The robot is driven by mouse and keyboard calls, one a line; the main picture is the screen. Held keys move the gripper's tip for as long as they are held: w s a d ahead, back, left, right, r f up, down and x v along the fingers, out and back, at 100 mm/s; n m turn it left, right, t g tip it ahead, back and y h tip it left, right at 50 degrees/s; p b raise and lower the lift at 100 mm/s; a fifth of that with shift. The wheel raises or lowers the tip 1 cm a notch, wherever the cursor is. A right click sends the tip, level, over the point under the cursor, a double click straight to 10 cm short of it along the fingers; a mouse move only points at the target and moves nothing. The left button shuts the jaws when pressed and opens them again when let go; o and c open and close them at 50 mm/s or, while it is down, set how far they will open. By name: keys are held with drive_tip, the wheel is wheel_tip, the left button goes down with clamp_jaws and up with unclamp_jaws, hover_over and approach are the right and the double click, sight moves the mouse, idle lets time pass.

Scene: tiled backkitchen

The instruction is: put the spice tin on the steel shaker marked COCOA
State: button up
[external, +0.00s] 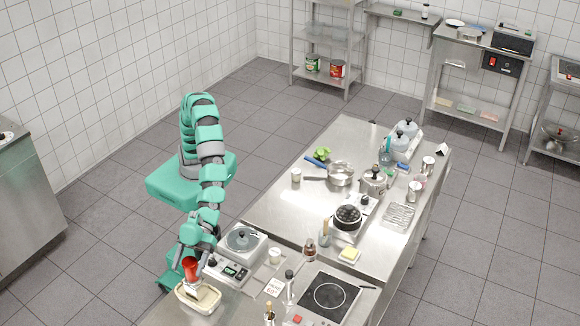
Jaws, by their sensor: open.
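My gripper (190,256) is low at the near left end of the steel counter, just above a red object (191,270). The red object is upright beside or in a cream-filled tub (207,300); I cannot tell which, nor whether it is the spice tin. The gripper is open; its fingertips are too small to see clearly. Two steel shakers stand at the right edge of the counter, one farther back (428,165) and one nearer (413,190). Their markings are too small to read, so I cannot tell which says COCOA.
A scale (242,243) stands right of my gripper, with a small pale cup (275,256) beside it. A brown jar (310,247), a bottle (289,287) and a black hob (330,293) stand farther right. Pots (341,173) and a wire rack (398,216) occupy the far counter.

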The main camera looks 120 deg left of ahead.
drive_tip(key=p+v, duration=0.1)
drive_tip(key=v, duration=0.9)
drive_tip(key=shift+a, duration=0.25)
drive_tip(key=shift+r, duration=0.1)
drive_tip(key=w+a+r+n+t+y, duration=0.35)
drive_tip(key=w+a+r+t, duration=0.35)
drive_tip(key=a+r, duration=0.45)
drive_tip(key=w+a+r+n+t+y, duration=0.2)
drive_tip(key=w+a+r+n+t, duration=0.2)
drive_tip(key=w+a+r, duration=0.6)
drive_tip(key=s+a+r+n+t+y, duration=0.1)
drive_tip(key=s+a+r+n+y, duration=0.2)
drive_tip(key=a+r, duration=0.5)
drive_tip(key=s+a+r+n+t+y, duration=0.1)
drive_tip(key=s+a+r+n+y, duration=0.3)
drive_tip(key=a, duration=0.7)
drive_tip(key=s+a+r+g, duration=0.1)
drive_tip(key=s+a+r, duration=0.5)
drive_tip(key=s, duration=0.3)
drive_tip(key=shift+s+r, duration=0.15)
drive_tip(key=shift+s, duration=0.15)
